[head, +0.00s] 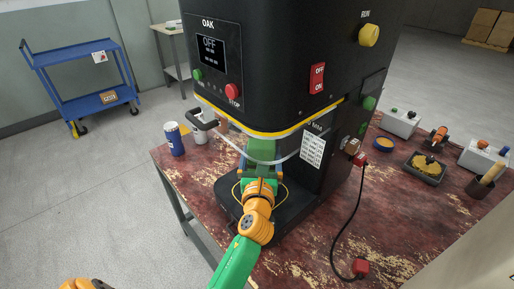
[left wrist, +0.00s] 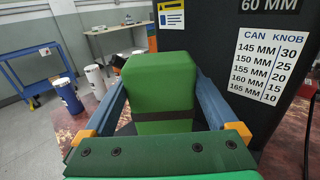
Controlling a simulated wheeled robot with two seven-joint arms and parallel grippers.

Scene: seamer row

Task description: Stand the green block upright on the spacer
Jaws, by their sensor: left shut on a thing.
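The green block (head: 262,152) is under the head of the black seamer, in front of its column. In the left wrist view the green block (left wrist: 161,88) fills the middle, with a dark band across its lower part. My left gripper (head: 259,186) is shut on it, with one blue finger on each side. The block's lower end is hidden by my gripper, so I cannot tell whether it touches anything below. I cannot make out the spacer; the gripper and block cover the middle of the seamer's base (head: 291,207).
The seamer (head: 275,65) overhangs the block closely. A wire guard (head: 264,161) curves in front. A blue-and-white can (head: 174,139) and a white can (head: 200,133) stand left on the worn table (head: 310,262). A black cable (head: 342,239) with red plugs lies right.

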